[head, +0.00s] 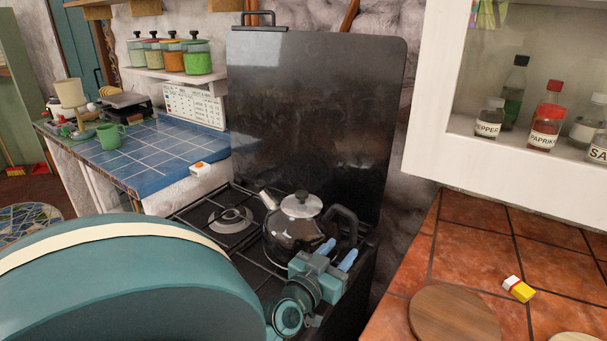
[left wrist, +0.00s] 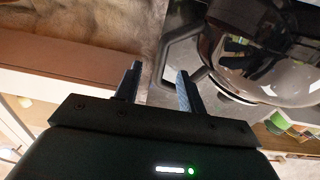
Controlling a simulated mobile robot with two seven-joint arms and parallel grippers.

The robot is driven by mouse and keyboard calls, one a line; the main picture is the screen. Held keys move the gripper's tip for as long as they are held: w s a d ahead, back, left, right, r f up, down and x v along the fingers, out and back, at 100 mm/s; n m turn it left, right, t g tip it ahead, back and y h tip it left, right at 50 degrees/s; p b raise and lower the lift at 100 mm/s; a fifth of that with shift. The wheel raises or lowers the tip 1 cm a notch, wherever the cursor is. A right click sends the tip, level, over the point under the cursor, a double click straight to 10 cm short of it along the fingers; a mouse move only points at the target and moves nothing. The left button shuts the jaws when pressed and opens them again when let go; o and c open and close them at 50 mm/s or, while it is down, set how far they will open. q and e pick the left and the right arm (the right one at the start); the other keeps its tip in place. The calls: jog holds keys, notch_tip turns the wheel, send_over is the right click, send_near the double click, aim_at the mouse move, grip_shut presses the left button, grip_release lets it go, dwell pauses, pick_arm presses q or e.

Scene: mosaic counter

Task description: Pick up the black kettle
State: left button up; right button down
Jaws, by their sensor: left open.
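The black kettle (head: 286,236) stands on the stove's grate, with its spout to the left and its black handle (head: 347,222) to the right. My left gripper (head: 337,252) is open, with its two blue-tipped fingers just in front of and below the handle. In the left wrist view the glossy kettle (left wrist: 265,78) fills the upper right. Its handle (left wrist: 166,52) lies just past the fingertips (left wrist: 158,75), nearer the right finger. Nothing shows held between the fingers; I cannot tell whether they touch the handle. My right gripper is not in view.
The black stove lid (head: 315,110) stands upright behind the kettle. A blue-tiled counter (head: 160,150) with a green mug (head: 109,137) is at left.

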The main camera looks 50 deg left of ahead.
aim_at(351, 238)
pick_arm(q)
jog(key=x, duration=0.7)
jog(key=shift+w+a+f+b, duration=0.2)
jog(key=shift+f+b, duration=0.05)
jog(key=shift+b, duration=0.1)
jog(key=shift+c, duration=0.6)
grip_shut()
dwell(0.5)
jog(key=shift+a+r, duration=0.1)
jog(key=shift+r, duration=0.15)
